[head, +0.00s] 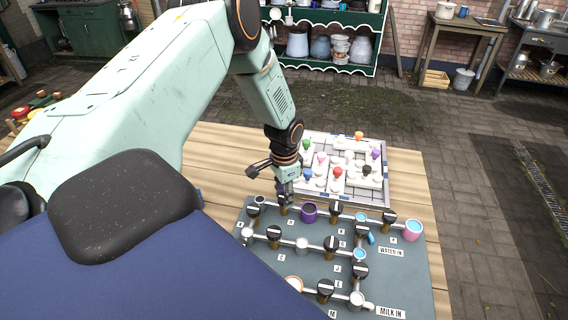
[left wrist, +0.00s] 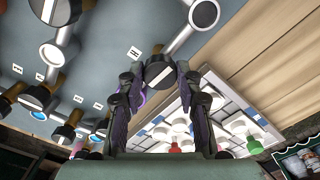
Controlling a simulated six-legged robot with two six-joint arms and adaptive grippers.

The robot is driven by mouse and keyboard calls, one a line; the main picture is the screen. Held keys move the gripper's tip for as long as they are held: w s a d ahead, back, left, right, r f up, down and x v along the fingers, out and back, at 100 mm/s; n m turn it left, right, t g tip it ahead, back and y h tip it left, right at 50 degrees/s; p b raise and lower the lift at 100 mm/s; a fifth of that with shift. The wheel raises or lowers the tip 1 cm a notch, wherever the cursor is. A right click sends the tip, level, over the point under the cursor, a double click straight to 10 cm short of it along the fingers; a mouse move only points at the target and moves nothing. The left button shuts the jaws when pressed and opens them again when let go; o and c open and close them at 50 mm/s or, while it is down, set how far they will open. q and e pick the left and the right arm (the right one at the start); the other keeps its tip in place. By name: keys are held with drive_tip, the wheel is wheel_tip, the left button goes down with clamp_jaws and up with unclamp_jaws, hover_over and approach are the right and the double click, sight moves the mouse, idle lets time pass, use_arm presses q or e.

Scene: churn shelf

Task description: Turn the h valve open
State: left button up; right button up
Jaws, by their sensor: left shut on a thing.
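A grey valve panel (head: 405,262) lies on the wooden table, with silver pipes and several black-handled valves beside small letter labels. My left gripper (head: 285,205) points down at the panel's far row, left of a purple-rimmed pipe cup (head: 309,211). In the left wrist view my left gripper (left wrist: 161,85) has its two fingers around a black valve handle (left wrist: 159,72) with a white stripe. The gripper hides that valve in the head view. My right gripper is out of view.
Behind the panel lies a white tray (head: 386,200) with several coloured knobs. Other valve handles (head: 332,244) stand close by on the panel. A pink-rimmed cup (head: 413,229) is at the right. Bare tabletop (head: 412,172) lies right of the tray.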

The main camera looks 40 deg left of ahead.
use_arm(q)
drive_tip(key=shift+w+r+n, duration=0.15)
drive_tip(key=shift+w+n, duration=0.1)
drive_tip(key=shift+n, duration=0.45)
drive_tip(key=o, duration=1.2)
drive_tip(key=shift+s, duration=0.15)
drive_tip(key=shift+c, duration=0.2)
wheel_tip(320, 180, up, 12)
